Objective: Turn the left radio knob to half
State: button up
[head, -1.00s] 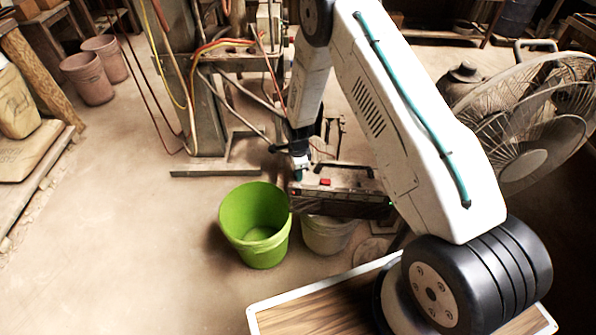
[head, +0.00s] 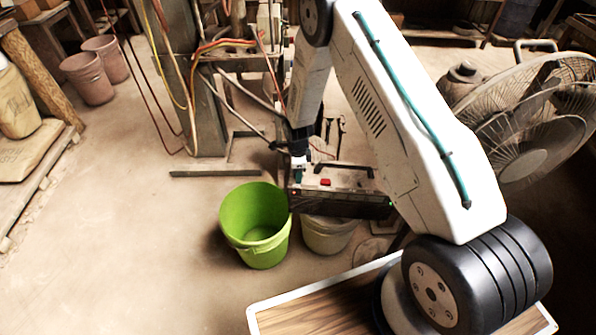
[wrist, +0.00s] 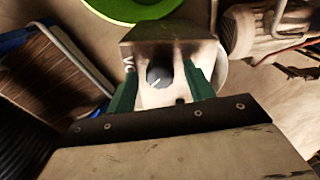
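The radio (head: 345,183) is a worn box with a red patch and a dark handle on top, below my forearm in the head view. My gripper (wrist: 160,70) points down at its left end. In the wrist view a small dark round knob (wrist: 158,77) with a white pointer line sits on a metallic face, beside partly hidden lettering that starts with "V". The green fingers stand on either side of the knob, open, with gaps between them and it. In the head view my gripper (head: 298,172) is small and the knob cannot be made out.
A green bucket (head: 256,225) stands just left of the radio, and a pale bucket (head: 327,236) is below it. A large fan (head: 530,120) stands at the right. Machinery with hoses (head: 215,75) is behind. The floor at left is open.

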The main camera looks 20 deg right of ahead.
notch_tip(320, 180, up, 8)
jog(key=shift+f, duration=0.1)
dwell(0.5)
dwell(0.4)
jog(key=shift+s+n, duration=0.45)
jog(key=shift+n, duration=0.45)
jog(key=s+d+r+n, duration=0.1)
jog(key=s+r+n, duration=0.8)
jog(key=s+r, duration=0.9)
jog(key=s+d+r+n+t, duration=0.1)
jog(key=s+d+r+n, duration=0.1)
jog(key=s+r+n, duration=0.8)
jog(key=s+r, duration=0.9)
jog(key=r, duration=0.6)
jog(key=shift+s+r, duration=0.15)
jog(key=shift+s, duration=0.05)
